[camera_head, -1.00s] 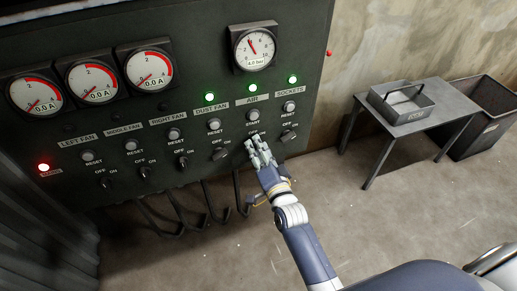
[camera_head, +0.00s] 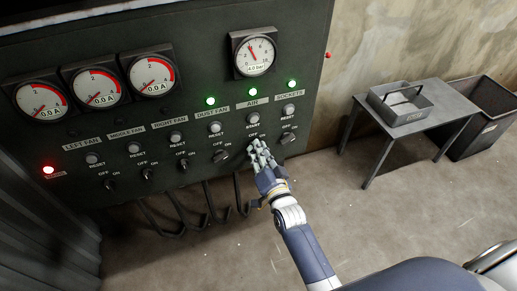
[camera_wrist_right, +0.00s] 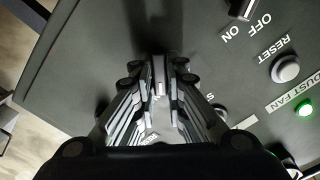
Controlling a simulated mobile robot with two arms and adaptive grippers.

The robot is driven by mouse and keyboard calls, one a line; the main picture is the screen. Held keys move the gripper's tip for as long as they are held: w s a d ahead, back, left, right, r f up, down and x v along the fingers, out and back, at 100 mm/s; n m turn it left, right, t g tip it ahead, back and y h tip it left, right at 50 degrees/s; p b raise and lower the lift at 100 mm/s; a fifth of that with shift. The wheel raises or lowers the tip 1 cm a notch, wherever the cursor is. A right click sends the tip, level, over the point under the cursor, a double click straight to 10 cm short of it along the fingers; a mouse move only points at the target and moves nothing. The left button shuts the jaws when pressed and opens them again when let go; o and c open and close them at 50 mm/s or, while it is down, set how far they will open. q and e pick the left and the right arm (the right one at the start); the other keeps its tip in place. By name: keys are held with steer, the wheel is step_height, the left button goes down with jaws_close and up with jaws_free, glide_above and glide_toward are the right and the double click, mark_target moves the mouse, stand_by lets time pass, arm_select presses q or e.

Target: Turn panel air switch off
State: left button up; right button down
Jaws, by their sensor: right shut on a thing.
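The dark control panel (camera_head: 100,140) fills the upper left of the head view. My right gripper (camera_head: 258,150) is at the switch under the AIR label (camera_head: 252,102) and hides that switch in this view. In the right wrist view, my right gripper (camera_wrist_right: 158,95) is shut on the air switch (camera_wrist_right: 158,72), a narrow dark knob between the fingertips. The green lamp above AIR (camera_head: 251,87) is lit. The round gauge (camera_head: 254,53) above it reads 4.0 bar. The knob's exact turn is hard to tell. My left gripper is not in view.
The dust fan switch (camera_head: 221,156) is just left of my right gripper, and the sockets switch (camera_head: 288,138) is just right. A small table (camera_head: 425,122) with a tray and a bin (camera_head: 485,130) stand at the right.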

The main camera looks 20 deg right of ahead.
steer(key=shift+w+a+r+n+p, duration=0.15)
steer(key=shift+n+p, duration=0.4)
steer(key=shift+n, duration=1.4)
steer(key=shift+s+d+r+n+p, duration=0.1)
steer(key=shift+n+p, duration=0.4)
steer(key=shift+n, duration=1.75)
steer(key=c, duration=1.6)
jaws_free()
steer(key=shift+c, duration=0.2)
steer(key=shift+f, duration=0.1)
steer(key=shift+a, duration=0.1)
steer(key=s, duration=1.2)
steer(key=shift+d, duration=0.2)
